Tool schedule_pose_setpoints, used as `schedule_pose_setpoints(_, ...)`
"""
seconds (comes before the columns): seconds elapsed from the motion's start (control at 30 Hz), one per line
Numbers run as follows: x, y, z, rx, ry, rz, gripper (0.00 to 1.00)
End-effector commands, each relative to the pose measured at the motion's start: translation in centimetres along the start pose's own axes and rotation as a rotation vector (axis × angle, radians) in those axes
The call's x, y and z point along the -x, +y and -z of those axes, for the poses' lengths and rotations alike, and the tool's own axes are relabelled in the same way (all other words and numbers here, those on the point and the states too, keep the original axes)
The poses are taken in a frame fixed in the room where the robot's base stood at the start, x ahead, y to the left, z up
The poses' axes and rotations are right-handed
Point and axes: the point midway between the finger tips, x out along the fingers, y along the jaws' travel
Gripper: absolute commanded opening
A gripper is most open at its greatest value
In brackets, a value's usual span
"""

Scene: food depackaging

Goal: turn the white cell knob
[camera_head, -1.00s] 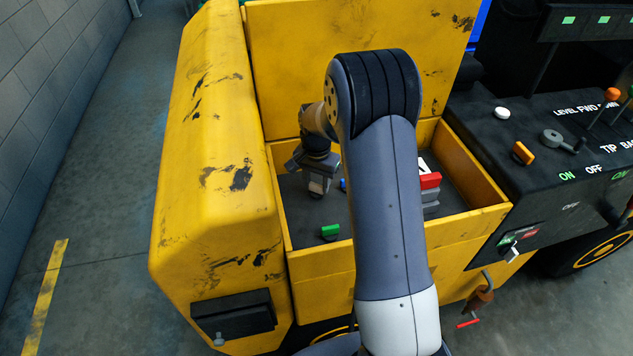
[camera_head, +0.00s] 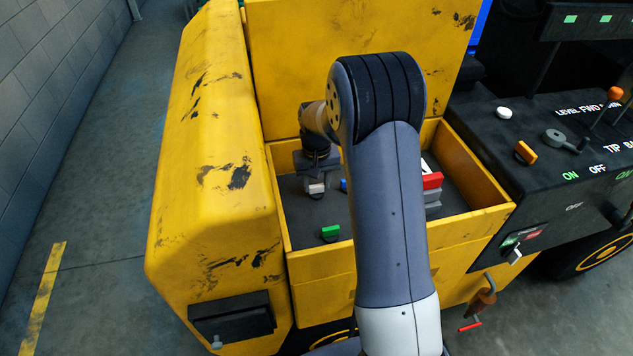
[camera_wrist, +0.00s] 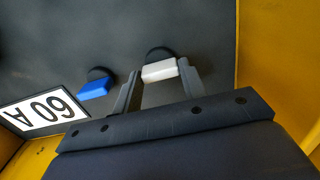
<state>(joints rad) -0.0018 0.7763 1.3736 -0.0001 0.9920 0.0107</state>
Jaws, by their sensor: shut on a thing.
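The white cell knob (camera_wrist: 159,70) is a pale block on a round black base, on the dark panel inside the yellow box. In the wrist view my gripper (camera_wrist: 156,76) has its two fingers on either side of the white knob, shut on it. In the head view the white knob (camera_head: 316,188) shows just under my gripper (camera_head: 317,178), which points down over the panel. The top of the knob is visible in both views.
A blue knob (camera_wrist: 94,89) sits left of the white one, near a "60 A" label (camera_wrist: 43,110). A green knob (camera_head: 330,231) and a red block (camera_head: 432,180) are on the same panel. Yellow box walls (camera_head: 470,165) surround it.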

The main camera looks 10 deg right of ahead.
Motion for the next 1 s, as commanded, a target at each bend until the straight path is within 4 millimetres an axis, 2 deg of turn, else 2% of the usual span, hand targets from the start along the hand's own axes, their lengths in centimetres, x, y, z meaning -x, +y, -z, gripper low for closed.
schedule_pose_setpoints(0.53,0.08,-0.01,0.05,0.026,0.002,0.0,0.17)
schedule_pose_setpoints(0.57,0.08,-0.01,0.05,0.026,0.002,0.0,0.42)
schedule_pose_setpoints(0.6,0.08,-0.01,0.05,0.026,0.002,0.0,0.46)
schedule_pose_setpoints(0.8,0.04,-0.01,0.03,0.025,0.001,0.0,0.62)
schedule_pose_setpoints(1.0,0.03,0.0,0.02,0.024,0.001,0.0,0.62)
